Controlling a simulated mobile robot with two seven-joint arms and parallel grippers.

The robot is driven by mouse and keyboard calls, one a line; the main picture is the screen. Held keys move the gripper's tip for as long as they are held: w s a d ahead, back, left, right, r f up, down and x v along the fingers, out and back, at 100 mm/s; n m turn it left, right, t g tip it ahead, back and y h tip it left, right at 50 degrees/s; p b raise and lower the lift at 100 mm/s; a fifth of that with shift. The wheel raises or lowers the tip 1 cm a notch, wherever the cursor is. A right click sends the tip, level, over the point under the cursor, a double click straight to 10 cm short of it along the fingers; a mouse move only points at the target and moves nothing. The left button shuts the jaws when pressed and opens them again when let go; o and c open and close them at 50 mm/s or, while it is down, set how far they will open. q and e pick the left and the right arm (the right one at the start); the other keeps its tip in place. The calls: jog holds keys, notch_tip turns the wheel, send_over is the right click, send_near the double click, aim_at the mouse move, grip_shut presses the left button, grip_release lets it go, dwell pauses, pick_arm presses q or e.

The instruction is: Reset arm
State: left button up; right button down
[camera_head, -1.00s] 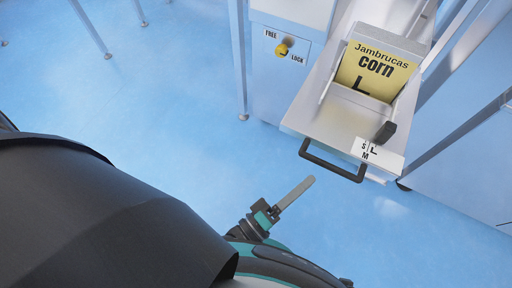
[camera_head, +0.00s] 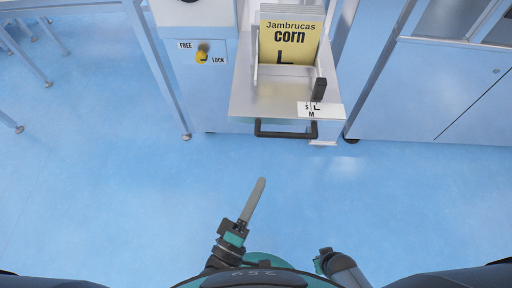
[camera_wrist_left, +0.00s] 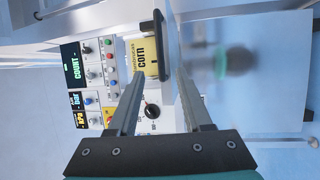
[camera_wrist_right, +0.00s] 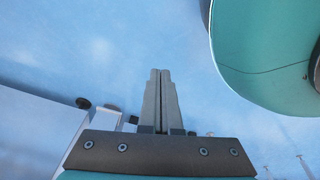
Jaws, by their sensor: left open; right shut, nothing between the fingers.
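My left gripper (camera_head: 258,188) shows edge-on in the head view, low at the centre, above the floor and apart from the drawer. In the left wrist view its two fingers (camera_wrist_left: 160,82) are spread with nothing held between them; the machine front shows beyond. My right gripper (camera_wrist_right: 160,72) is shut and empty in the right wrist view, its fingers side by side over blue floor. In the head view part of my right arm shows at the bottom, right of centre, but its fingers cannot be made out.
A pulled-out metal drawer (camera_head: 265,98) with a black handle (camera_head: 286,134) holds a yellow corn pouch (camera_head: 290,42). A yellow knob (camera_head: 202,56) marked FREE and LOCK is to its left. A cabinet (camera_head: 440,95) stands right. Floor (camera_head: 100,190) before the machine is clear.

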pick_arm(q)
jog(key=s+a+f+m+g+y+p, duration=0.1)
jog(key=a+f+m+g+y, duration=0.25)
jog(key=a+f, duration=0.45)
jog(key=s+a+f+m+g+y+p, duration=0.15)
jog(key=a+f+m+g, duration=0.3)
jog(key=f, duration=0.85)
jog(key=s+a+f+m+g+y, duration=0.2)
jog(key=s+a+f+m+g, duration=0.1)
jog(key=s+a, duration=0.3)
jog(key=s+a+f+m+g+y, duration=0.2)
jog(key=s+a+f+m+g, duration=0.1)
jog(key=s, duration=0.5)
notch_tip(320, 180, down, 3)
jog(key=a+g, duration=0.1)
jog(key=a, duration=0.1)
jog(key=shift+s+a+g+y, duration=0.3)
jog(key=shift+a, duration=0.1)
pick_arm(e)
jog(key=s+d, duration=0.2)
jog(key=s, duration=0.3)
jog(key=shift+s+d+f, duration=0.1)
jog(key=shift+d+f, duration=0.15)
jog(key=shift+d, duration=0.15)
